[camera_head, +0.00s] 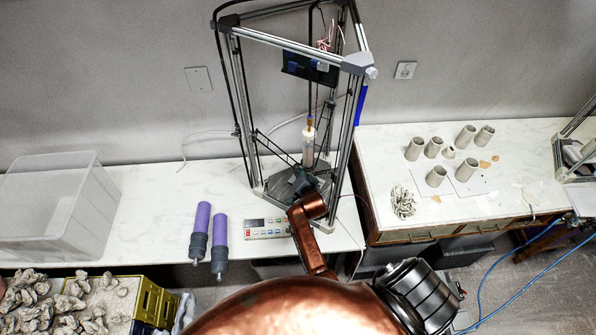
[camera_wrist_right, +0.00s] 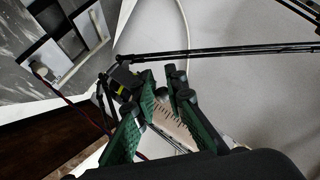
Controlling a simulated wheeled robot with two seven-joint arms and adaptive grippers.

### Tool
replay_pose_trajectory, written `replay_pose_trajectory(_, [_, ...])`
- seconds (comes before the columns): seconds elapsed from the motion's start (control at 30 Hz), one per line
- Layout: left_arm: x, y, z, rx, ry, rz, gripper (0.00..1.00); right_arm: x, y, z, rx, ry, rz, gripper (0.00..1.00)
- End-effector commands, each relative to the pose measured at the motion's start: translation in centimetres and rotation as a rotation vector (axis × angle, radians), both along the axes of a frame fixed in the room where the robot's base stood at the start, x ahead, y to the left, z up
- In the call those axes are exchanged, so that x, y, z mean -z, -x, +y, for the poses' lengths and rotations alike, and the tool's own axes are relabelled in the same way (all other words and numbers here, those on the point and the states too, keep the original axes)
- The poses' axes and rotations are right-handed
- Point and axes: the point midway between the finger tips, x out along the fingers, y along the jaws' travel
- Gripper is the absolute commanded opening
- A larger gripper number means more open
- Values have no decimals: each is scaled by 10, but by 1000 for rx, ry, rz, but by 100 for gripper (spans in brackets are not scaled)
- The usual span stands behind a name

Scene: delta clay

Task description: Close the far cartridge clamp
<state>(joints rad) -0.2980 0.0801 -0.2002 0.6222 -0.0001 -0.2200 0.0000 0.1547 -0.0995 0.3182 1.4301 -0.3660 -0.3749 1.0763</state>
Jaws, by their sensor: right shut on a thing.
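The delta printer (camera_head: 292,46) stands on the white bench, with a pale upright cartridge (camera_head: 308,150) in the middle of its frame. My right gripper (camera_head: 303,182) is low inside the frame, just below the cartridge. In the right wrist view its green fingers (camera_wrist_right: 155,105) are close together, with a pale, marked piece (camera_wrist_right: 172,122) between them. A small black part with a yellow mark (camera_wrist_right: 124,76) is by the left fingertip. I take the gripped thing to be the clamp, but the fingers hide most of it. My left gripper is not in view.
Two purple cartridges (camera_head: 202,217) lie left of a small control panel (camera_head: 267,228). An empty clear bin (camera_head: 52,212) stands at the left. Several grey clay cups (camera_head: 437,176) stand on the right table. The printer's posts and thin rods surround my right gripper closely.

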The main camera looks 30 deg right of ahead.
Motion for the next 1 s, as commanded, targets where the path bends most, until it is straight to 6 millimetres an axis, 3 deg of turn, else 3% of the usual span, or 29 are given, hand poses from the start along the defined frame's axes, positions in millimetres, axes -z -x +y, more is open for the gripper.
replay_pose_trajectory(0.03, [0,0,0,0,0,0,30,-10,-4,-2,-1,10,-17,0])
replay_pose_trajectory(0.3, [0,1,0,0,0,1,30,-10,-4,-1,-2,11,-17,0])
replay_pose_trajectory(0.33, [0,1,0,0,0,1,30,-10,-4,-1,-2,11,-17,13])
replay_pose_trajectory(0.6, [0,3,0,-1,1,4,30,-7,-3,-1,-1,8,-12,30])
replay_pose_trajectory(1.0, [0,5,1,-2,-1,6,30,-3,-1,0,-1,2,-4,30])
